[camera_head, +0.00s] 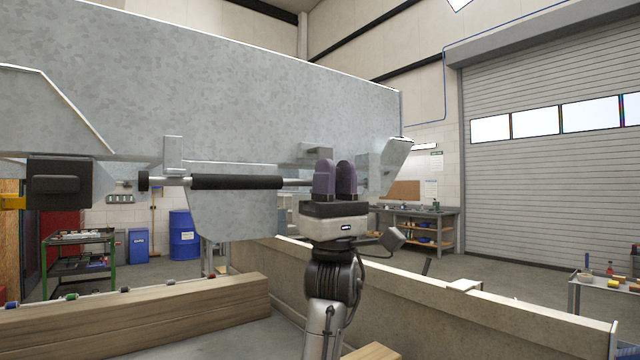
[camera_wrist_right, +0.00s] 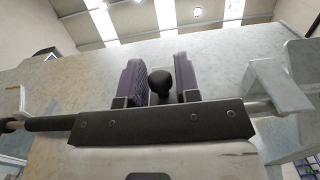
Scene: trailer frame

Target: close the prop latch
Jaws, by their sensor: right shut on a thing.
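The prop latch is a horizontal metal rod with a black sleeve (camera_head: 237,182), lying along the lower edge of a grey metal panel. My right gripper (camera_head: 335,180) has its purple fingers up at the right part of the rod. In the right wrist view, a black round knob (camera_wrist_right: 160,83) stands between the two fingers of my right gripper (camera_wrist_right: 157,80), which is shut on it. The rod and sleeve (camera_wrist_right: 50,123) also show there, running behind the gripper body. The knob is hidden by the fingers in the head view. My left gripper is not in view.
The big grey panel (camera_head: 230,85) fills the space behind the rod. A bracket (camera_head: 172,155) stands by the rod, with a dark block (camera_head: 62,183) at its left end. A wooden beam (camera_head: 130,315) and a long low board (camera_head: 480,305) lie below. The open floor is farther back.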

